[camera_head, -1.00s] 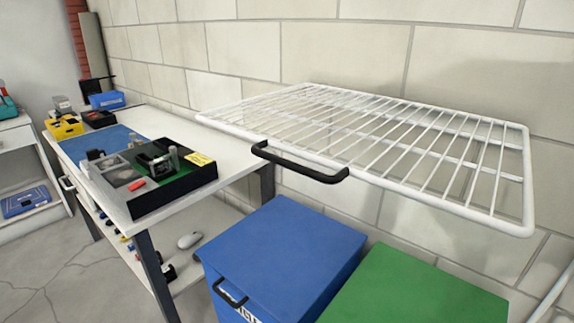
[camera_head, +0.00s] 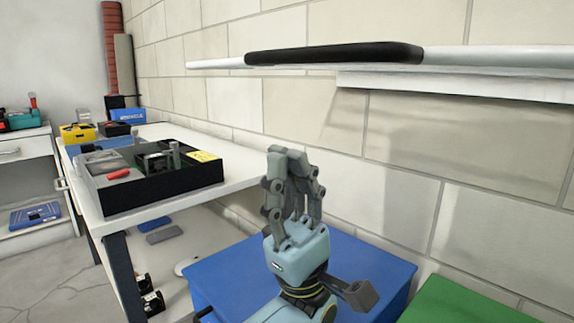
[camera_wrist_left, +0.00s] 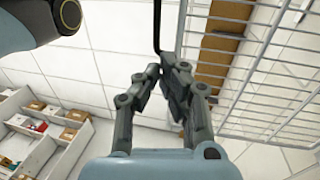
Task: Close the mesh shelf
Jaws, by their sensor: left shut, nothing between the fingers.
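The white mesh shelf (camera_head: 480,58) sits level, high at the top right of the head view, and shows edge-on. Its black handle (camera_head: 335,53) is on the front edge. My left gripper (camera_head: 288,152) is below the handle with its fingers pointing up, shut and empty, apart from the handle in the head view. In the left wrist view the gripper (camera_wrist_left: 168,72) shows near the lower end of the black handle (camera_wrist_left: 157,25); I cannot tell whether they touch. The shelf's white wires (camera_wrist_left: 262,70) run at the right there. My right gripper is not in view.
A blue box (camera_head: 365,268) and a green box (camera_head: 470,305) stand below the shelf. A white table (camera_head: 235,183) with a black tray (camera_head: 150,198) is at left. The block wall (camera_head: 400,190) is behind. Free air lies between the shelf and the boxes.

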